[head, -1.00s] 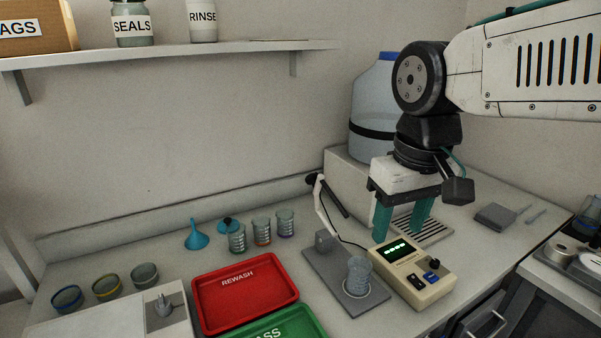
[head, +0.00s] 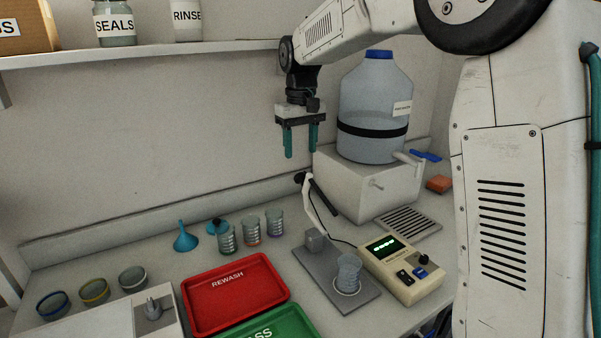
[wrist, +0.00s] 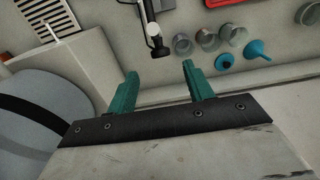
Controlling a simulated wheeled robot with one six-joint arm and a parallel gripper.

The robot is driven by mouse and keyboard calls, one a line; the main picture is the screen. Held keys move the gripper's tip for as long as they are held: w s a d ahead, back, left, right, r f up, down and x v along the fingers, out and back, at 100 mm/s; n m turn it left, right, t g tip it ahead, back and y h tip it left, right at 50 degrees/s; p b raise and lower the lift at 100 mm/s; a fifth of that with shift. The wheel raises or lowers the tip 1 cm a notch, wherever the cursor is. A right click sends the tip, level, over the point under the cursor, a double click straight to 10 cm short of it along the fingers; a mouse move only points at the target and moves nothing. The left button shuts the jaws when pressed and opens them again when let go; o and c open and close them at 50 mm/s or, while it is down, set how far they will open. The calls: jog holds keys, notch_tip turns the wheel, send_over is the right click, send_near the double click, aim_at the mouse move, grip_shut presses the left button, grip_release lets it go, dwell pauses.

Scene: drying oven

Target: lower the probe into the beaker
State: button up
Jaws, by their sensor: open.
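My gripper (head: 301,148) is open and empty, high near the back wall, above and behind the probe stand. Its two green fingers also show in the wrist view (wrist: 160,75), apart with nothing between them. The probe (head: 323,198) is a dark rod on a white jointed arm, raised and tilted, up and behind the beaker. The white arm and a dark part of it show in the wrist view (wrist: 151,27), beyond the fingers. The clear beaker (head: 348,268) stands on the grey stand plate (head: 318,275). The probe is apart from the beaker.
A beige meter (head: 402,270) with a green display stands right of the beaker, cabled to the stand. A big water jug (head: 375,105) sits on a block behind. A red REWASH tray (head: 232,292), a green tray (head: 268,328) and several small beakers lie left. A shelf (head: 150,52) overhangs the back.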

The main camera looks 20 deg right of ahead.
notch_tip(320, 180, down, 8)
jog(key=shift+r, duration=0.15)
dwell(0.3)
grip_shut()
